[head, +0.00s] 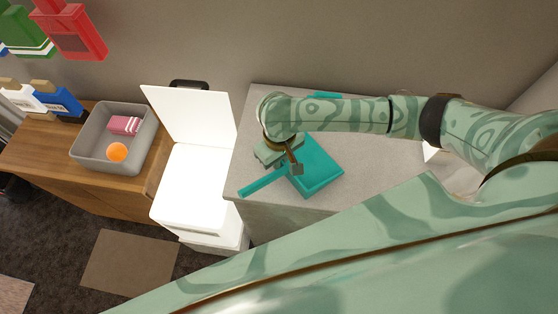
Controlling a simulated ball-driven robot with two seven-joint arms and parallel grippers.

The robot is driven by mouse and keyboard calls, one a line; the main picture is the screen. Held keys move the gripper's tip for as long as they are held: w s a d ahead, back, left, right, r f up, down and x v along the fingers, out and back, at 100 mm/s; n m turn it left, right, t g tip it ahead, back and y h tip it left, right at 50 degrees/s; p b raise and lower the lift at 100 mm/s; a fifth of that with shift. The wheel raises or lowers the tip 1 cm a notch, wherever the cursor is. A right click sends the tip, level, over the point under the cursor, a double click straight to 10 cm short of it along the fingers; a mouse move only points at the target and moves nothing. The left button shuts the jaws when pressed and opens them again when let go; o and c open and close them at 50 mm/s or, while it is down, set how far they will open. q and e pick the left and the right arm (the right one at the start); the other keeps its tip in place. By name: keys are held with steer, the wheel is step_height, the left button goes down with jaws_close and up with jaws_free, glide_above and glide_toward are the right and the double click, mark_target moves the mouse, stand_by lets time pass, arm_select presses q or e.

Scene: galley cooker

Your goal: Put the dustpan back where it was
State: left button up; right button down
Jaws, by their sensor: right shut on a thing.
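I cannot tell whether the dustpan touches the counter. Part of the dustpan is hidden under the gripper. My left gripper is not in view.
A grey counter (228,175) lies under the dustpan. A teal item (326,95) is partly hidden behind my right arm. A white bin (190,180) with a raised lid stands to the left. A grey tub (90,150) holds an orange ball (117,152) on a wooden cabinet.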

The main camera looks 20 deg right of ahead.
steer(key=c, duration=1.6)
jaws_free()
steer(key=shift+o, duration=0.2)
steer(key=shift+r, duration=0.2)
step_height(320, 180, up, 12)
steer(key=p, duration=0.6)
steer(key=shift+f, duration=0.1)
